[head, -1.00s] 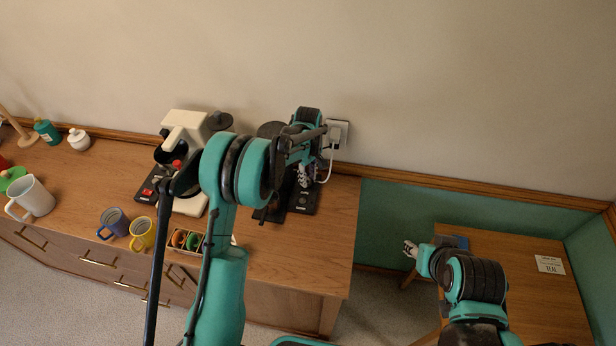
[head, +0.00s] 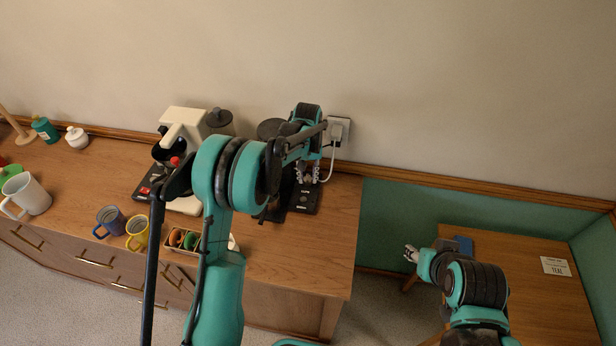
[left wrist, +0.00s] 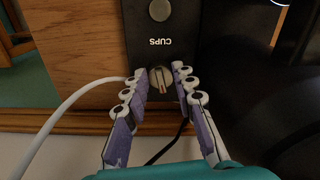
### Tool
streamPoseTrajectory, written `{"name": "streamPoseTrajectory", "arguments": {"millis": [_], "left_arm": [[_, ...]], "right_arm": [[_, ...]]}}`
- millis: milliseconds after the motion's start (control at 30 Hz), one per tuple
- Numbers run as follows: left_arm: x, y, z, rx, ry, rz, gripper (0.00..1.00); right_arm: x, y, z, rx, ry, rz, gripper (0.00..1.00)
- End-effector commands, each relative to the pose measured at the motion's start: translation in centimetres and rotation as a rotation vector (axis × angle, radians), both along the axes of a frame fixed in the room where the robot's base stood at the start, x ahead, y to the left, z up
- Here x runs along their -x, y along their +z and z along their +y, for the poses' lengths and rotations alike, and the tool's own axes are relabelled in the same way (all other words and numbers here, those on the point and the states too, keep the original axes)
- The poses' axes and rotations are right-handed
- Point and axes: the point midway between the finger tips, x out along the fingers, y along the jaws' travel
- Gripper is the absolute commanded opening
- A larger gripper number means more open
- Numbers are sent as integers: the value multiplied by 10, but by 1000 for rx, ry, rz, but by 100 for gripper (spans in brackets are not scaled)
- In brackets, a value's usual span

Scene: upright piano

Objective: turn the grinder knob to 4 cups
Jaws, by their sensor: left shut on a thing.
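The black grinder (head: 302,205) stands on the sideboard close to the wall, partly hidden behind my left arm. Its front panel (left wrist: 150,25) shows in the left wrist view with the word CUPS, upside down, beside a small round metallic knob (left wrist: 160,80). The knob has a raised bar across it. My left gripper (head: 308,172) is at the grinder. I cannot read a cup number. My right gripper (head: 410,254) is away from the grinder, near the small table.
A cream coffee machine (head: 183,125) stands left of my left arm. Blue and yellow mugs (head: 138,232) and a divided box (head: 183,243) are at the sideboard's front. A white cord (left wrist: 72,100) runs near the knob to a wall socket (head: 340,128).

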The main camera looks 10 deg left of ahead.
Motion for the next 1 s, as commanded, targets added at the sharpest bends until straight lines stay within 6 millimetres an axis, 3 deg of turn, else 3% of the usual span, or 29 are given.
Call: {"name": "streamPoseTrajectory", "arguments": {"millis": [400,933,967,1000], "left_arm": [[0,0,1,0,-182,0,0],[0,0,1,0,-205,0,0],[0,0,1,0,-205,0,29],[0,0,1,0,-205,0,39]], "right_arm": [[0,-4,0,0,0,0,40],[0,-4,0,0,0,0,40],[0,-4,0,0,0,0,40],[0,-4,0,0,0,0,40]]}}
